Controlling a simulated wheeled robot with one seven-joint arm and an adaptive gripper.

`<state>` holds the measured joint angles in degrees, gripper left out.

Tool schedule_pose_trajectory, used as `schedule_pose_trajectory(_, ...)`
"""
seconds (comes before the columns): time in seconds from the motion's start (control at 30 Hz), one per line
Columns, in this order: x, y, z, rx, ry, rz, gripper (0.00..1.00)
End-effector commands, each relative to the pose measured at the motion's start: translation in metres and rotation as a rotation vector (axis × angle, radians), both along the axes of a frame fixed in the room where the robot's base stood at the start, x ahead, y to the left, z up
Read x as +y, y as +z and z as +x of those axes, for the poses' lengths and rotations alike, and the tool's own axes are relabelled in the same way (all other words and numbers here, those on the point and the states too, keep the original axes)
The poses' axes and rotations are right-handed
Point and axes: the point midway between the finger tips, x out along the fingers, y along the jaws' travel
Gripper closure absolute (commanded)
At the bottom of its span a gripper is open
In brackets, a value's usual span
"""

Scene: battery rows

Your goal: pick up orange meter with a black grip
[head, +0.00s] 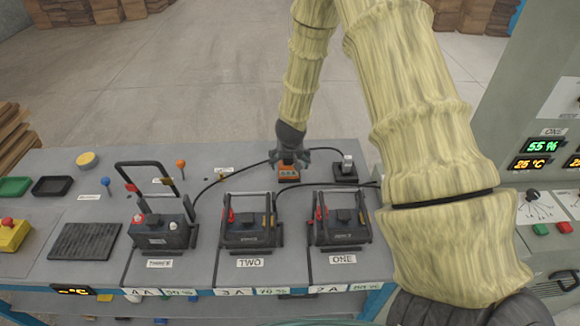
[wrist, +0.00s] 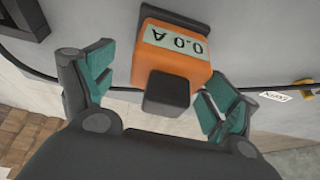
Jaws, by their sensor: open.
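The orange meter (head: 288,173) with a black grip stands near the back edge of the grey bench in the head view. In the wrist view the orange meter (wrist: 172,55) shows a display reading 0.0 A, and its black grip (wrist: 167,93) points toward my gripper. My gripper (head: 290,157) is right above the meter. In the wrist view its teal-padded fingers (wrist: 158,92) are open, one on each side of the black grip, with gaps visible between pads and grip. The grip is largely hidden by my gripper in the head view.
A black device (head: 346,170) stands close to the right of the meter. A black cable (head: 215,183) runs along the bench to the meter area. Several batteries with upright handles, such as the one labelled TWO (head: 250,228), stand toward the front. A control panel (head: 550,150) is at right.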

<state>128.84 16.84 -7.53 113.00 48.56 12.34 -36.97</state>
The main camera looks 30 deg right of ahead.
Motion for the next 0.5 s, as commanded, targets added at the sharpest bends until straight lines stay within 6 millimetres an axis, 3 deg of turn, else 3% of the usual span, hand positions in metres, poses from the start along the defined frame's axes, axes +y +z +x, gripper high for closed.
schedule_pose_trajectory(0.27, -0.0012, -0.0039, 0.0017, 0.003, -0.001, -0.001, 0.12)
schedule_pose_trajectory(0.5, -0.0005, -0.0038, 0.0018, 0.003, -0.001, -0.001, 0.56)
